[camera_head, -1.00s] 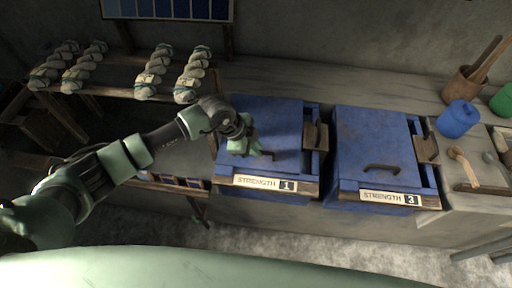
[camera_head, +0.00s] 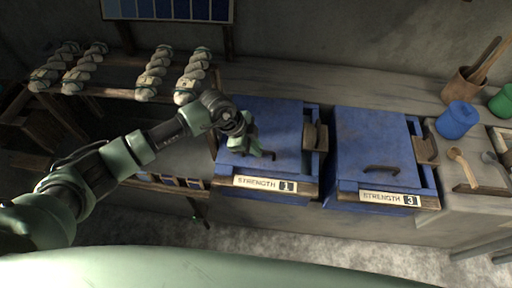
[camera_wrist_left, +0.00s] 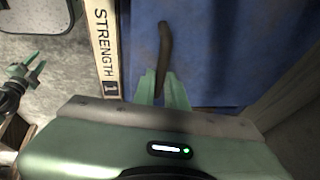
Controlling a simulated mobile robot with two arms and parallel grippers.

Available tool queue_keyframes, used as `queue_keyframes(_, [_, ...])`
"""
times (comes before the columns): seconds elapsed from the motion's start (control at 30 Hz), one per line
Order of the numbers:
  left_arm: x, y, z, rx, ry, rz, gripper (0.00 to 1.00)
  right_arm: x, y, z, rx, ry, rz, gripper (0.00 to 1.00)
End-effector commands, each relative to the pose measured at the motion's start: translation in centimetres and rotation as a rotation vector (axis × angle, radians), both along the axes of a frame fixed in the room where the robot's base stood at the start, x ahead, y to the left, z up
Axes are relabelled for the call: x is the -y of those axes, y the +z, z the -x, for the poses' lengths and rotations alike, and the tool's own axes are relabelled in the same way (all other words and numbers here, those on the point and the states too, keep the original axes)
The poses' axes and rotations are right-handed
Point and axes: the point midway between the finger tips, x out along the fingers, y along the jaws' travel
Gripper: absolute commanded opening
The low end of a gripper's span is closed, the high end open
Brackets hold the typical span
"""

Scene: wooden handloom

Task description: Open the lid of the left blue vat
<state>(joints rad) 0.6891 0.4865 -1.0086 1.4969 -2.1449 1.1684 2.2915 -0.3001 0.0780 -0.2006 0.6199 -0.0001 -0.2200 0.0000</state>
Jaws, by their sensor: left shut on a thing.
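The left blue vat's lid (camera_head: 278,128) lies flat and closed, above the label STRENGTH 1 (camera_head: 265,184). My left gripper (camera_head: 252,152) is over the lid's left front part. In the left wrist view its two green fingers (camera_wrist_left: 163,92) are shut on the near end of the dark curved lid handle (camera_wrist_left: 164,50). The handle's right end shows beside the gripper in the head view; its left end is hidden by the gripper.
A second blue vat (camera_head: 372,145), labelled STRENGTH 3, stands to the right. A wooden block (camera_head: 315,137) sits at the left vat's right edge. Twisted grey skeins (camera_head: 192,75) lie on a rack at left. A blue pot (camera_head: 458,119) stands at right.

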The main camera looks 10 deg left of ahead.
Motion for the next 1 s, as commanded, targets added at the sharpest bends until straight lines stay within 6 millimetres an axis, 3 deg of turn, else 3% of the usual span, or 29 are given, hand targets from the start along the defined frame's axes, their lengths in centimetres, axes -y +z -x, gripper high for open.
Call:
queue_keyframes(0.3, [0.1, 6.5, -2.6, -0.181, 0.004, 0.003, 0.0, 0.1, 3.3, 0.0, 0.0, 0.0, 0.002, 0.36])
queue_keyframes(0.6, [0.0, 11.6, -6.1, -0.206, 0.003, 0.002, 0.0, 0.3, 4.4, 0.0, 0.0, 0.001, 0.004, 0.36])
queue_keyframes(1.0, [-0.1, 14.7, -9.5, -0.203, 0.007, 0.0, 0.0, 0.3, 3.9, 0.0, 0.0, 0.001, 0.004, 0.36])
